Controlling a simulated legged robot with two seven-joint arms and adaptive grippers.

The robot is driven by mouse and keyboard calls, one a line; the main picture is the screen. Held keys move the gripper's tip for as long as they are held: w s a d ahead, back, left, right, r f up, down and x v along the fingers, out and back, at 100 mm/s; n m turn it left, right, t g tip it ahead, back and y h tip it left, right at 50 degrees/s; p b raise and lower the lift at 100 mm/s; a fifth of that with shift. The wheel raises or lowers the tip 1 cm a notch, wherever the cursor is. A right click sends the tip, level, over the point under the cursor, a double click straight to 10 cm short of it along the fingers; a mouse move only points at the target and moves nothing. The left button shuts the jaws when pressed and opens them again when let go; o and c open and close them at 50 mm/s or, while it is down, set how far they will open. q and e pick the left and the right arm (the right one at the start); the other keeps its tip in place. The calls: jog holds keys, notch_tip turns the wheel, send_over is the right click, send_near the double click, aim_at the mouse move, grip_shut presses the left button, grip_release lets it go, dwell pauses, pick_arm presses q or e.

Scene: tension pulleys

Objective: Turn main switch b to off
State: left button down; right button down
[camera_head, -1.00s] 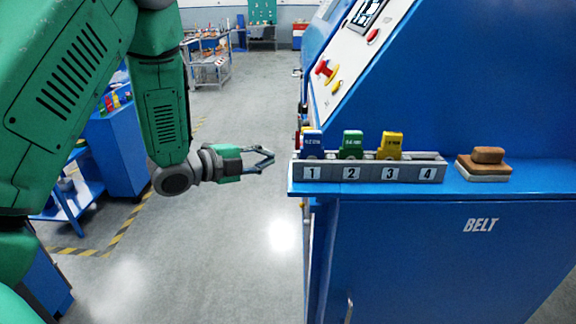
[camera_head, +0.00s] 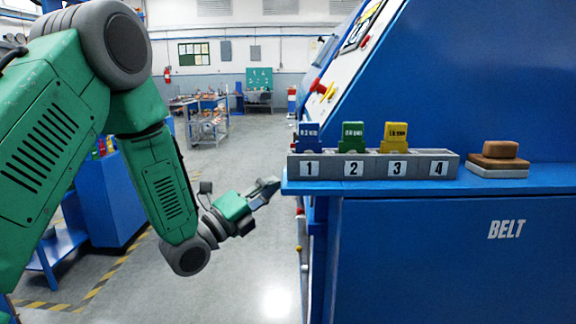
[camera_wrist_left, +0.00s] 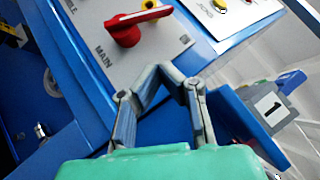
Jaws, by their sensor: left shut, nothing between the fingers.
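A red rotary switch handle (camera_wrist_left: 135,25) on a light panel, beside the word MAIN, shows at the top of the left wrist view. Its letter and off mark cannot be read. In the head view, a small red and yellow control (camera_head: 322,88) sits on the sloped panel; I cannot tell if it is the same switch. My left gripper (camera_head: 273,187) is shut and empty, just left of the blue cabinet's ledge. In the wrist view its fingertips (camera_wrist_left: 160,74) are below and right of the red handle, apart from it in the picture.
A grey rack (camera_head: 375,167) numbered 1 to 4 holds blue, green and yellow tags on the ledge. A brown block stack (camera_head: 498,155) stands right of it. The blue BELT cabinet (camera_head: 430,260) fills the right. Floor (camera_head: 235,150) left of it is open.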

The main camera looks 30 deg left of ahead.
pick_arm(q)
jog(key=w+r, duration=0.3)
jog(key=w, duration=0.4)
jog(key=shift+w+a+b, duration=0.2)
jog(key=shift+a+b, duration=0.2)
jog(key=shift+r, duration=0.1)
jog(key=w+a+r+n+g+y+p, duration=0.2)
jog(key=w+n+g+p, duration=0.3)
jog(key=p, duration=1.6)
jog(key=shift+w+a+r+n+g+p, duration=0.3)
jog(key=shift+a+n+g, duration=0.4)
jog(key=shift+n+g, duration=0.9)
jog(key=shift+a+f, duration=0.1)
jog(key=shift+f, duration=0.05)
